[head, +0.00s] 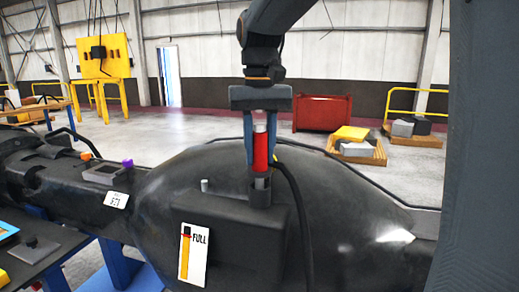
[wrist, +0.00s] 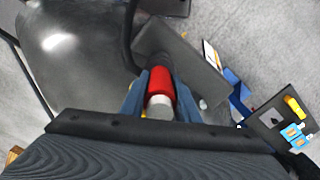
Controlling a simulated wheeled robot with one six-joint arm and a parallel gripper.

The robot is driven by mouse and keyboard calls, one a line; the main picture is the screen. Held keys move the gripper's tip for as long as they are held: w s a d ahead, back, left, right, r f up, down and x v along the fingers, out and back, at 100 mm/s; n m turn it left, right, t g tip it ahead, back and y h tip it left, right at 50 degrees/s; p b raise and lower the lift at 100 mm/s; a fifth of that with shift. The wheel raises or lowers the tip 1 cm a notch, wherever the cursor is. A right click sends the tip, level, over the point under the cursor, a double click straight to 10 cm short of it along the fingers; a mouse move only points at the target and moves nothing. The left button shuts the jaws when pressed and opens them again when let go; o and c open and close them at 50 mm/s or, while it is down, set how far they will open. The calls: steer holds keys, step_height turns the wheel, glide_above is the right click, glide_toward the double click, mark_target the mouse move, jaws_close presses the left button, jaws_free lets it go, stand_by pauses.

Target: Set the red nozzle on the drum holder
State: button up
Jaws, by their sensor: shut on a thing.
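The red nozzle (head: 261,152) is upright between the fingers of my gripper (head: 261,150), which is shut on it. Its light grey top end shows above the red part. In the wrist view, the nozzle (wrist: 160,82) sits between the two blue-grey fingers (wrist: 156,95), grey end nearest the camera. Directly below it in the head view is a dark grey upright socket (head: 261,192), apparently the drum holder, on top of a dark box (head: 230,222). The nozzle's lower end is over the socket; I cannot tell whether it is seated. The fingertips hide part of the join.
A black hose (head: 296,195) curves down right of the nozzle. A short grey peg (head: 205,185) stands left on the box, above a "FULL" gauge card (head: 193,254). A large dark rounded casting (head: 350,200) surrounds the box. A side table (head: 40,250) is at lower left.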

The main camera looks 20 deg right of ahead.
mark_target(259, 124)
steer(key=shift+f+b, duration=0.65)
steer(key=shift+f, duration=0.9)
steer(key=o, duration=1)
steer(key=shift+o, duration=0.2)
step_height(259, 124, up, 8)
steer(key=shift+f+b, duration=0.1)
steer(key=shift+b, duration=1.05)
